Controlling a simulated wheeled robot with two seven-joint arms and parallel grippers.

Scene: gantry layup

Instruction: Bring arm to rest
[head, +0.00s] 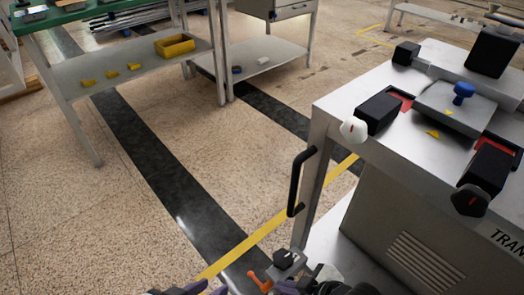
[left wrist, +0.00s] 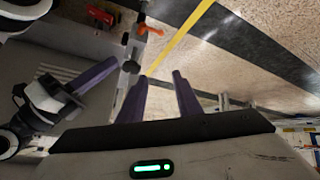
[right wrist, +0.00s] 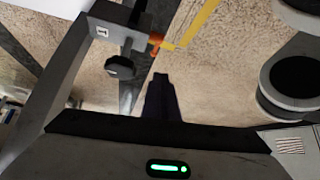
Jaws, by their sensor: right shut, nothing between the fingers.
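My left gripper (head: 188,290) shows only in part at the bottom edge of the head view. In the left wrist view its two purple fingers (left wrist: 160,80) stand apart with nothing between them. My right gripper (head: 290,287) is also at the bottom edge of the head view, right of the left one. In the right wrist view its purple fingers (right wrist: 161,78) are together and hold nothing. My right arm also shows at the left of the left wrist view, with a purple finger (left wrist: 94,74). Most of both arms is hidden in the head view.
A steel machine cart (head: 335,112) with a black handle (head: 298,180) stands close on the right. A block with a black knob (head: 288,262) and an orange lever (head: 260,281) sit near the grippers. A shelved bench (head: 75,72) holds a yellow bin (head: 175,46). Open floor lies between.

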